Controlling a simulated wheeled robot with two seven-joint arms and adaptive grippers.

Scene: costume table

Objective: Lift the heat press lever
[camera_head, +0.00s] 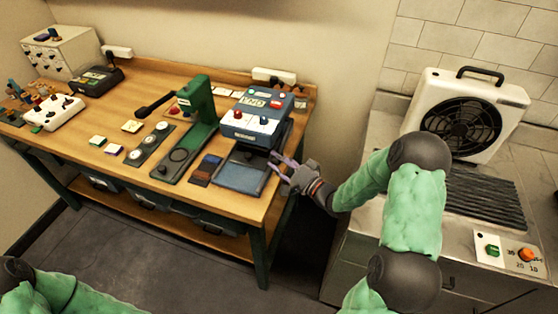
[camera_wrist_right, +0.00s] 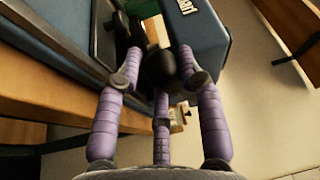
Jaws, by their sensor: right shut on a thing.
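The blue heat press (camera_head: 256,116) stands at the right end of the wooden workbench, its upper head over a flat blue-grey lower plate (camera_head: 241,177). My right gripper (camera_head: 277,162) is at the press's right side, near the bench edge. In the right wrist view, its purple fingers (camera_wrist_right: 160,80) are closed around the dark rounded end of the lever (camera_wrist_right: 160,66), beside the blue press housing (camera_wrist_right: 205,38). In the head view the lever is mostly hidden by the gripper. My left gripper is out of view; only part of the left arm shows.
A green press (camera_head: 199,108) with a black handle stands left of the heat press on the workbench (camera_head: 112,172). Small patches and round dials lie near it. On the right, a white fan unit (camera_head: 466,112) stands on a metal counter. Floor (camera_head: 150,265) in front is clear.

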